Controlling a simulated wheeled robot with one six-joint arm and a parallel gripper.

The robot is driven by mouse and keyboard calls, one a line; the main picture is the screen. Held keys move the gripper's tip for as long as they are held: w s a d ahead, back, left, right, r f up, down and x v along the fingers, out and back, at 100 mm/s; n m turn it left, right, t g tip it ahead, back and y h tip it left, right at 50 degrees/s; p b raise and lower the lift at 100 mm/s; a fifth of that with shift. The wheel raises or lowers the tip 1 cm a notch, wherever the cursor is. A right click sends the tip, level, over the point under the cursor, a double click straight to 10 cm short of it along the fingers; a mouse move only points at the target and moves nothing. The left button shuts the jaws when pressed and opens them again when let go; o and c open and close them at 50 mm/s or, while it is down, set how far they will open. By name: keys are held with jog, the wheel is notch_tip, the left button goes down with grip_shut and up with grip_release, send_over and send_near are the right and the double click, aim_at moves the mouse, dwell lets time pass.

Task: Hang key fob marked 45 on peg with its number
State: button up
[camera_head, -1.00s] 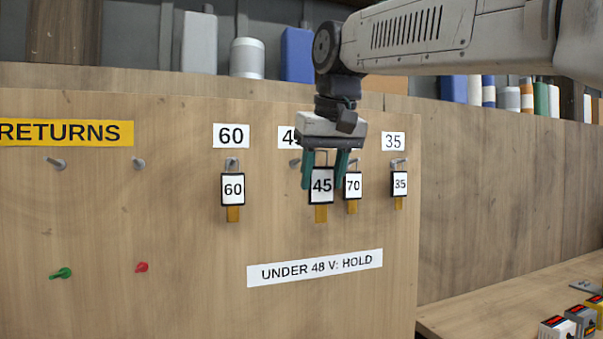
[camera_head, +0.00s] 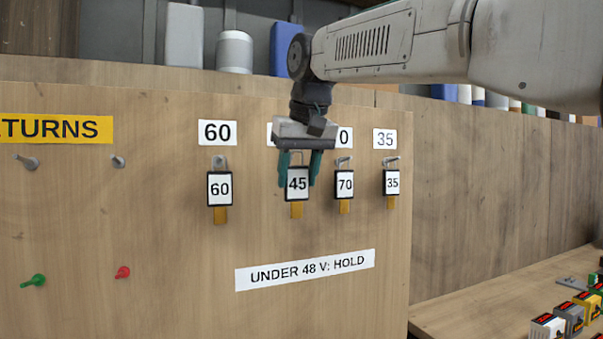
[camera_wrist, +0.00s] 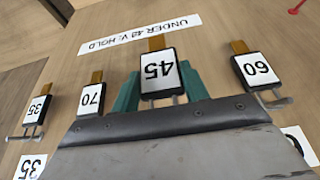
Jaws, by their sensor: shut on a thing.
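The key fob marked 45 (camera_head: 297,183) has a white face, a black frame and an orange tab below. My gripper (camera_head: 299,171) is shut on it, with one green finger on each side. The fob hangs upright in front of the board, level with its neighbours. In the wrist view the fob 45 (camera_wrist: 158,72) sits between the green fingers. The number label behind my gripper is mostly covered in the head view, and the peg for 45 is hidden there. Whether the fob's loop is around that peg cannot be told.
Fob 60 (camera_head: 220,189) hangs to the left under its label. Fob 70 (camera_head: 344,184) hangs close by on the right, and fob 35 (camera_head: 391,182) further right. Small boxes (camera_head: 547,327) stand on the bench at lower right.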

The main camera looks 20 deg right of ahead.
jog(key=shift+w+f, duration=0.2)
jog(key=shift+w, duration=1.85)
jog(key=shift+w+f, duration=0.15)
jog(key=shift+w, duration=0.5)
jog(key=o, duration=1.2)
jog(key=shift+c, duration=0.2)
jog(key=v, duration=0.8)
jog(key=s+d+f+g, duration=0.1)
jog(key=s+f, duration=1.4)
jog(key=f, duration=0.3)
jog(key=s+d+f+g, duration=0.2)
jog(key=s+f, duration=1.3)
jog(key=f, duration=0.4)
jog(key=shift+s, duration=0.35)
